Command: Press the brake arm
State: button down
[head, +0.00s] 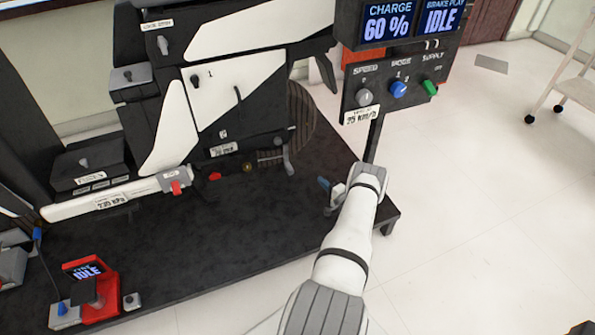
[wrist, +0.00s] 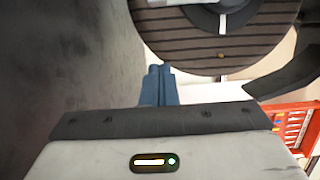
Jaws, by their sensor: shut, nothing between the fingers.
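A small grey lever (head: 288,158) hangs at the lower right of the dark chassis, by the striped round disc (head: 305,112). It may be the brake arm; no readable label confirms this. My gripper (head: 323,184) is right of and below this lever, near the right end of the dark platform. Its blue fingers are together and hold nothing. In the wrist view the fingers (wrist: 158,72) point toward the lower rim of the striped disc (wrist: 215,50); whether they touch it is unclear. A dark angled piece (wrist: 285,78) is to the disc's right.
A control panel (head: 395,85) with knobs stands on a post above my forearm, with screens reading CHARGE 60 % and BRAKE PLAY IDLE. A red device (head: 98,297) with an IDLE screen is at lower left. The floor right of the platform is mostly clear.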

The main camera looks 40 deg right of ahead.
jog(key=w+a+b, duration=0.3)
jog(key=w+a, duration=0.1)
jog(key=w, duration=0.7)
